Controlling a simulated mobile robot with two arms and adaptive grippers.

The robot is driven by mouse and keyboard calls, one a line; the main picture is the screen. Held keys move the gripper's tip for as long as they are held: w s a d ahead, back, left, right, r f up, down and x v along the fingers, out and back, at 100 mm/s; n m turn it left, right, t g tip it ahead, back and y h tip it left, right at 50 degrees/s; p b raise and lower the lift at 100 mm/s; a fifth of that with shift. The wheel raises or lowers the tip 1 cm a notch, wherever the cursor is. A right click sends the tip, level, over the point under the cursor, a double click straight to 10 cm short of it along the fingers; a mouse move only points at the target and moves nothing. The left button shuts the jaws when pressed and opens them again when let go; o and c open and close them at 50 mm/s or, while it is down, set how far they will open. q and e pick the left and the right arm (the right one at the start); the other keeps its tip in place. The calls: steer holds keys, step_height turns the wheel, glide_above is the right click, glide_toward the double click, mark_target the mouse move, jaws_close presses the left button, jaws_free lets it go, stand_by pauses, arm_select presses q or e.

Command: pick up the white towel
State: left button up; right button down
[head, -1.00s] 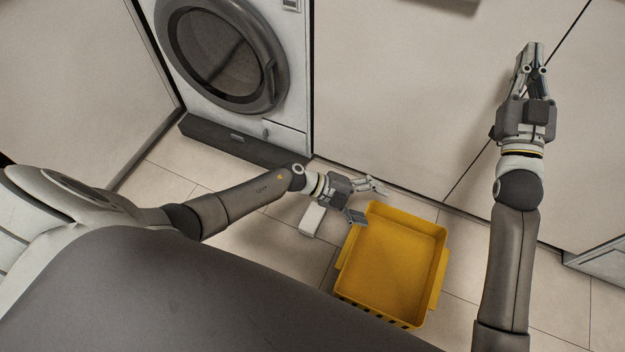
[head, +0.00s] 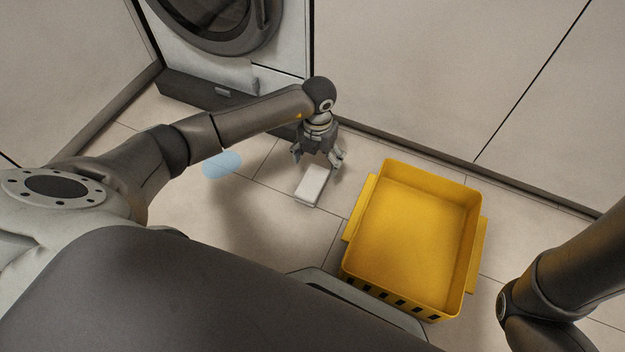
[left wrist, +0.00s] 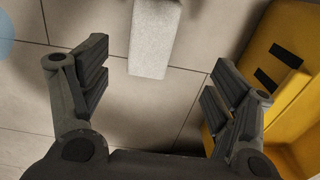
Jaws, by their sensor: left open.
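The white towel (head: 311,185) is a small folded block lying on the tiled floor, left of the yellow crate. My left gripper (head: 318,158) is open and empty, just above and behind the towel in the head view. In the left wrist view the towel (left wrist: 155,38) shows at the top, between the lines of the spread fingers (left wrist: 152,88) but beyond their tips. The fingers do not visibly touch it. My right gripper is out of view; only part of the right arm shows at the lower right of the head view.
A yellow crate (head: 362,237) stands on the floor close to the right of the towel; its wall also shows in the left wrist view (left wrist: 285,62). A flat light-blue item (head: 222,164) lies to the left. A washing machine (head: 285,52) and pale cabinet fronts stand behind.

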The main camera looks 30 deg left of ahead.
mark_target(312, 181)
arm_select(q)
steer(key=shift+a+f, duration=0.15)
steer(key=shift+f, duration=0.2)
step_height(312, 181, down, 5)
steer(key=b, duration=0.3)
steer(key=shift+b, duration=0.35)
steer(key=f+b, duration=0.3)
steer(key=s+f+b, duration=0.1)
steer(key=f+b, duration=0.1)
steer(key=shift+a+f, duration=0.1)
steer(key=shift+a, duration=0.25)
steer(key=c, duration=1.2)
